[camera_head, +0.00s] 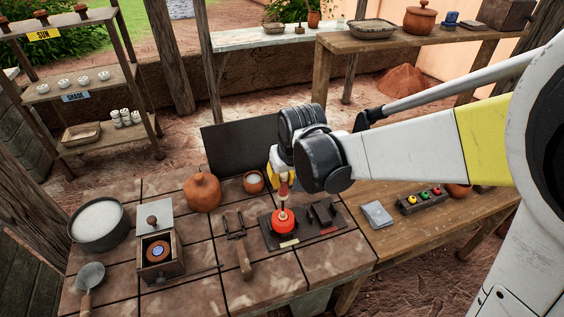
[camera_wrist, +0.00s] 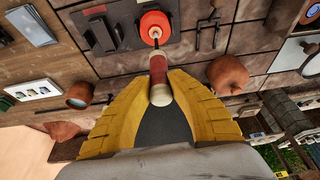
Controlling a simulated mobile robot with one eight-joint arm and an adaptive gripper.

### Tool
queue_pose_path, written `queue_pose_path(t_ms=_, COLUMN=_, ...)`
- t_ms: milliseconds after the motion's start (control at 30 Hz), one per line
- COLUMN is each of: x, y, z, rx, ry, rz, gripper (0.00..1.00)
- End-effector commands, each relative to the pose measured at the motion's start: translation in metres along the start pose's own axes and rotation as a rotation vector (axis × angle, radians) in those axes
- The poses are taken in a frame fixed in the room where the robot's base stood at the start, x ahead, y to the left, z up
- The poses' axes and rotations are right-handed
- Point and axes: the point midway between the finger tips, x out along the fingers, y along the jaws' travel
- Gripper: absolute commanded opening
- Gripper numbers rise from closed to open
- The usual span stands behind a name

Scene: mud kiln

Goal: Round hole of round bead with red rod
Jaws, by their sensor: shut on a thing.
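The round bead (camera_head: 281,224) is orange-red and sits on a dark tray (camera_head: 324,232) on the tiled worktop. It also shows in the wrist view (camera_wrist: 155,20), with a pale spot at its middle. My gripper (camera_head: 284,174) is above the bead, its yellow fingers shut on a rod (camera_wrist: 158,64) with a red band, pale ends and a thin dark tip. The rod (camera_head: 284,190) points down, nearly upright. Its thin tip meets the pale spot at the bead's middle; I cannot tell whether it is in the hole or just above it.
A dark block (camera_head: 322,212) stands on the tray right of the bead. A clamp-like tool (camera_head: 241,255) lies left of it. An orange round pot (camera_head: 202,192) and a small cup (camera_head: 253,182) stand behind. A dark upright panel (camera_head: 232,150) is at the back.

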Motion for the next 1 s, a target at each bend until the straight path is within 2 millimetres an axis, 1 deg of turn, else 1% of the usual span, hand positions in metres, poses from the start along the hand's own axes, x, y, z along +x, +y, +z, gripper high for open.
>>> queue_pose_path(t_ms=367, x=-0.001, y=0.000, z=0.000, rx=0.000, ry=0.001, rz=0.000, gripper=0.00)
queue_pose_path(t_ms=1000, x=-0.020, y=0.000, z=-0.007, rx=0.000, ry=0.000, rz=0.000, gripper=0.00)
